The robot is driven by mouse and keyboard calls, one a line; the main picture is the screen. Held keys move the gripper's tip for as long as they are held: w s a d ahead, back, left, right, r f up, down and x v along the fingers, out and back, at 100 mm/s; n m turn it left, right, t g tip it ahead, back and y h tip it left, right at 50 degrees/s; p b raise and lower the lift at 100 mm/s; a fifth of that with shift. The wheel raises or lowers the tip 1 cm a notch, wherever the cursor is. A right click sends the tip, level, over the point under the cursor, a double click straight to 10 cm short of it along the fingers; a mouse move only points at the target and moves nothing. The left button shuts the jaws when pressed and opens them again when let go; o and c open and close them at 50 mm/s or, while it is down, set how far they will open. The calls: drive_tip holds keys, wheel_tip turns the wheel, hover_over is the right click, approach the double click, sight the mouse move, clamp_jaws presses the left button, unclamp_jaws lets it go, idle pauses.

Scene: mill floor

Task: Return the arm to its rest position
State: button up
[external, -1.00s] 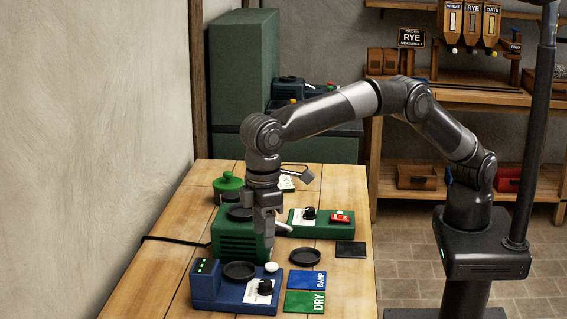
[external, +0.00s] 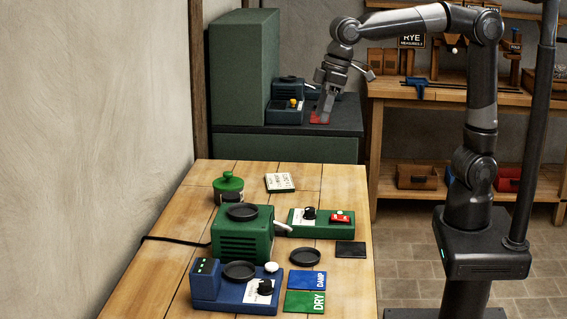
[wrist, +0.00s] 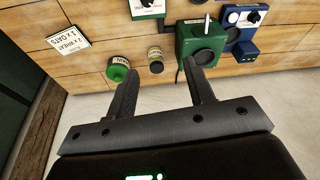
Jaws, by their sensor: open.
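My gripper (external: 320,112) is raised at the back of the scene, in front of the dark green cabinet and over or near its low top. In the wrist view my gripper (wrist: 160,72) has its two fingers spread apart with nothing between them. The forearm reaches left from a raised elbow, and the upper arm stands nearly upright above my base. Whether the fingertips touch the red piece (external: 319,118) beside them cannot be told.
The wooden table (external: 335,190) holds a green mill (external: 240,238), a blue device (external: 215,290), a green-lidded jar (external: 229,190) and a recipe card (external: 280,182). The tall green cabinet (external: 240,65) stands left of my gripper. A shelf bench (external: 400,190) stands behind my arm.

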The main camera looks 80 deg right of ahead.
drive_tip(key=s+d+f+t, duration=0.1)
drive_tip(key=s+d+f, duration=0.1)
drive_tip(key=s+d, duration=0.2)
drive_tip(key=s+d+f+m, duration=0.1)
drive_tip(key=s+d+f, duration=0.2)
drive_tip(key=s, duration=0.7)
drive_tip(key=s+d+f+m+t+h, duration=0.1)
drive_tip(key=s+d+f, duration=0.2)
drive_tip(key=s+d, duration=0.4)
drive_tip(key=shift+s+d+t, duration=0.2)
drive_tip(key=shift+s+t, duration=0.05)
drive_tip(key=shift+t, duration=0.05)
idle(1.3)
